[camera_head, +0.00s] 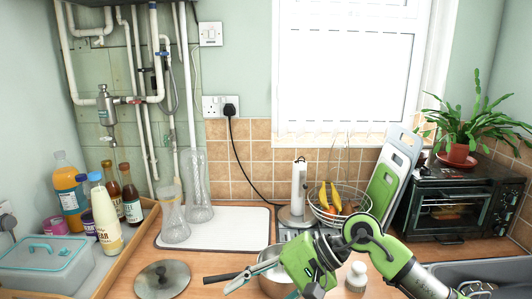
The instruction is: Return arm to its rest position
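My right arm (385,255) comes in from the lower right, with green and dark grey links bent over the front of the counter. Its gripper (250,278) reaches left over a metal pan (272,287). The pan's black handle (222,278) points left, close beside the slim grey fingers. The fingers overlap the pan and handle in the picture, so I cannot tell whether they are open or touching anything. The green wrist body hides part of the pan. My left gripper is not in view.
A glass lid (163,279) lies left of the pan. Glass vases (199,188) stand on a white mat (232,230). A fruit basket (338,210), small white jar (357,274) and toaster oven (450,205) crowd the right. Bottles (105,215) fill a wooden tray (130,240) at left.

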